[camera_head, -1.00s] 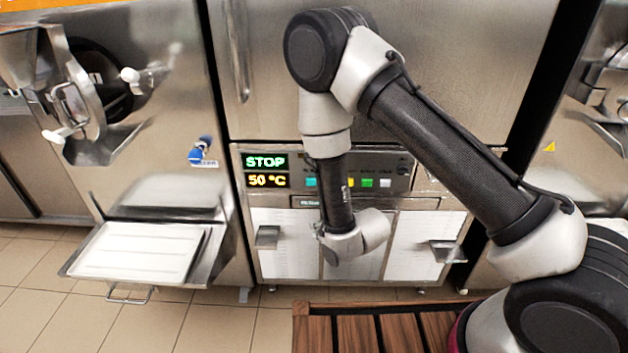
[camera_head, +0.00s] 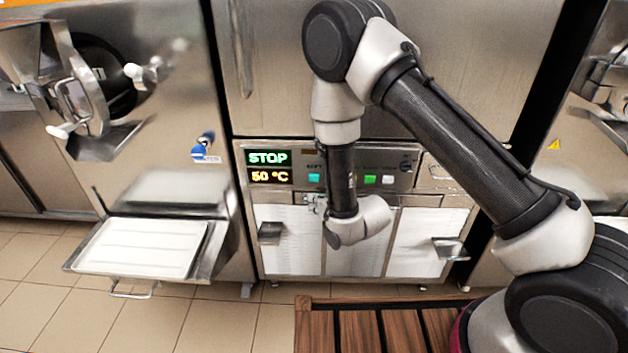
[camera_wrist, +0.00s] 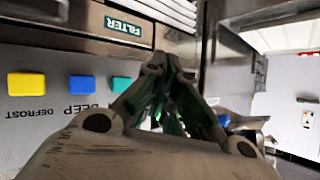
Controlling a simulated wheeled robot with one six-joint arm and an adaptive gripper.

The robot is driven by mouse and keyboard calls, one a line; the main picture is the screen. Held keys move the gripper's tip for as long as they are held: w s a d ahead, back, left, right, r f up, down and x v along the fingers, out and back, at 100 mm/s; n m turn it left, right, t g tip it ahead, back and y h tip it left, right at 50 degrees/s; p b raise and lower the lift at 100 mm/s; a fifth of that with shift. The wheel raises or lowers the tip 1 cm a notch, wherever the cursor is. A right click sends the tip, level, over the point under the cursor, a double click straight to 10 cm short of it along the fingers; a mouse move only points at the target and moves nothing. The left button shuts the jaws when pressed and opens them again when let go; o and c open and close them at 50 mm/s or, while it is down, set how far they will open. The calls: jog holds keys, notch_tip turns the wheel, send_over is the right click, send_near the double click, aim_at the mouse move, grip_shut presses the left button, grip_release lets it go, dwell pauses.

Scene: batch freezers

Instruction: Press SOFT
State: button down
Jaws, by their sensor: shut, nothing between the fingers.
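I cannot clearly read a SOFT label. My gripper (camera_head: 311,201) is just below the teal button in the head view. Its fingers are shut and empty in the wrist view (camera_wrist: 168,64), apart from the buttons. My arm hides part of the row.
A FILTER label (camera_wrist: 123,27) marks a strip close to my fingers. Handles (camera_head: 270,233) and (camera_head: 450,248) stick out from the white lower panels. A tray shelf (camera_head: 75,264) juts out at left, and a wooden slatted surface (camera_head: 318,330) lies in front.

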jog(key=shift+w+d, duration=0.1)
jog(key=shift+w, duration=2.8)
jog(key=shift+w, duration=0.4)
jog(key=shift+w, duration=0.5)
jog(key=shift+s, duration=0.95)
jog(key=shift+s, duration=2.5)
